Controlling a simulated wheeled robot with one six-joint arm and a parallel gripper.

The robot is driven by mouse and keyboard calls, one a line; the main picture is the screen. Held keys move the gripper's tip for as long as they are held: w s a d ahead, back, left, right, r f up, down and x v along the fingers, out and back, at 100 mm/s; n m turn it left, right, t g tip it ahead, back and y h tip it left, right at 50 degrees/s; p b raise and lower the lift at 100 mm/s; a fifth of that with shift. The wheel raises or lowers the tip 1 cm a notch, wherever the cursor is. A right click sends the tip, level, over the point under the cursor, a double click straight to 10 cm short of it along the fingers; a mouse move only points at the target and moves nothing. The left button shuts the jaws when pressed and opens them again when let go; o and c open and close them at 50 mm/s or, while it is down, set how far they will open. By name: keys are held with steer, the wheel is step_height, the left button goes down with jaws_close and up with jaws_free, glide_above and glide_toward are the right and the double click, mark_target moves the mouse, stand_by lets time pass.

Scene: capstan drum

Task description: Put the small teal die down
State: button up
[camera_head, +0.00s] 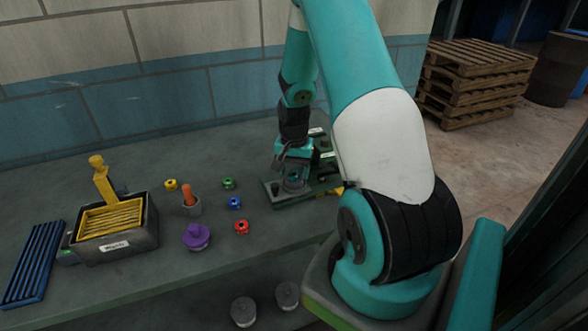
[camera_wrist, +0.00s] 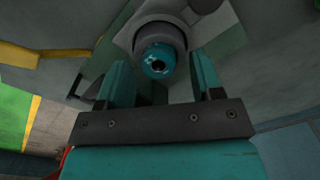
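The small teal die (camera_wrist: 158,62) shows in the wrist view as a round teal piece with a dark hole. It sits at the mouth of a grey round holder (camera_wrist: 150,36). My gripper (camera_wrist: 160,62) is open, with one finger on each side of the die and a visible gap on both sides. In the head view my gripper (camera_head: 292,174) points down over the green machine base (camera_head: 300,199) on the bench. There the die is too small and too covered by my gripper to make out clearly.
Small yellow (camera_head: 171,185), green (camera_head: 229,183), blue (camera_head: 234,203) and red (camera_head: 241,227) pieces lie left of the machine. A purple piece (camera_head: 196,237), an orange peg (camera_head: 188,193) in a grey cup and a black box (camera_head: 118,248) with a yellow grate stand further left.

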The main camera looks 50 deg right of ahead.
mark_target(294, 173)
step_height(294, 173, up, 13)
steer(key=b, duration=0.2)
steer(key=w+a+r+n, duration=0.2)
steer(key=a+r+n, duration=0.15)
steer(key=a, duration=0.65)
steer(key=s+a+r+n+t+y, duration=0.15)
steer(key=a+n, duration=0.25)
steer(key=a, duration=0.4)
steer(key=s+a+r+n+y, duration=0.1)
steer(key=s+a+r+n, duration=0.15)
steer(key=a, duration=0.45)
steer(key=s+a+r+n+g+y, duration=0.1)
steer(key=s+a+r+n, duration=0.1)
steer(key=s+a+n, duration=0.8)
steer(key=s+a, duration=0.3)
steer(key=shift+s+a+r+y, duration=0.15)
steer(key=shift+a+y, duration=0.1)
steer(key=shift+y, duration=0.1)
steer(key=shift+g, duration=0.25)
